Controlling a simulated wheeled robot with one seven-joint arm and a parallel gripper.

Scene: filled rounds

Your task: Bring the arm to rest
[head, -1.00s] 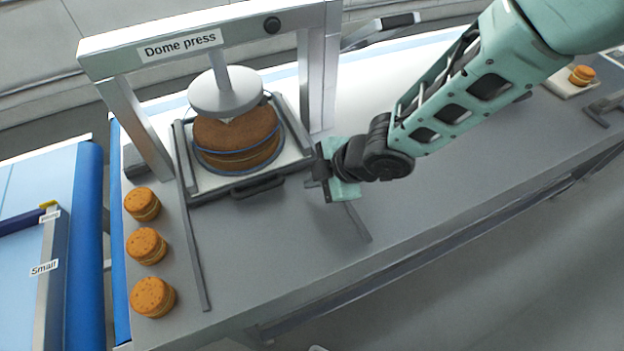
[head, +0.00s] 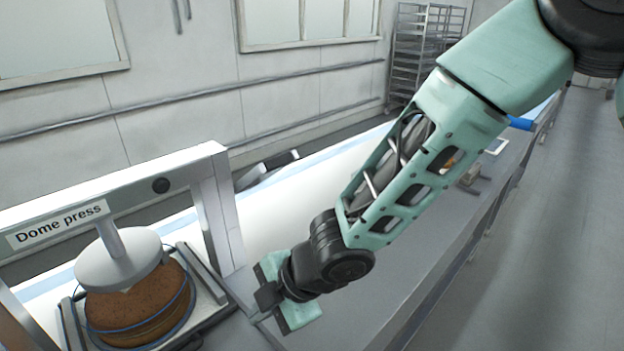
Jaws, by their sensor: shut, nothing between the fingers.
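My gripper (head: 262,316) is at the lower middle of the head view, at the end of my green and black arm. It is over the grey table, just right of the dome press (head: 205,200), and holds nothing. Its fingertips are small and partly turned away in this view. The press stands at the lower left, with its round plate above a large brown filled round (head: 140,306). The round sits on the press tray, inside a blue ring.
The grey table (head: 385,283) runs away to the upper right, with small items far along it, partly hidden by my arm. A rack (head: 405,50) stands at the back wall. The floor (head: 560,200) at the right is clear.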

